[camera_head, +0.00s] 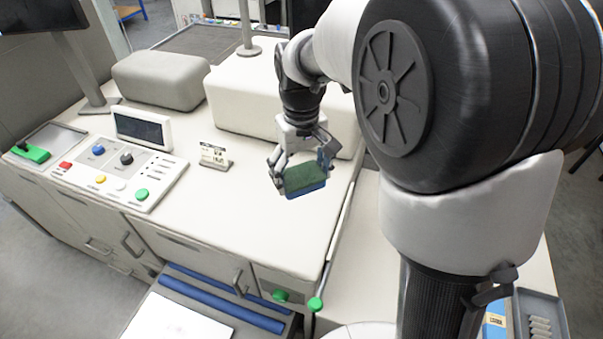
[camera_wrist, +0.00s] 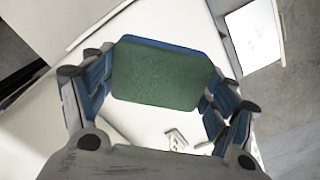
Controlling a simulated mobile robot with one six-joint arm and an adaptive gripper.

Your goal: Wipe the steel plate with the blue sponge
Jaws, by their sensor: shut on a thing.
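My gripper (camera_head: 302,172) is shut on the blue sponge (camera_head: 306,183), whose upper face is green. It holds the sponge over the white worktop near its right edge; the exact height is hard to tell. In the wrist view the sponge (camera_wrist: 160,75) sits between both fingers, green face toward the camera, with a blue edge at the top. A bright, pale flat plate (camera_head: 178,322), which looks like the steel plate, lies at the bottom left, cut off by the frame, beside blue bars. It also shows in the wrist view (camera_wrist: 254,38), apart from the sponge.
A control panel (camera_head: 117,178) with coloured buttons, a small display (camera_head: 143,130) and a small sign (camera_head: 215,156) stand on the worktop (camera_head: 250,215) left of my gripper. A white block (camera_head: 237,104) stands behind. Green knobs (camera_head: 315,304) stick out at the front.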

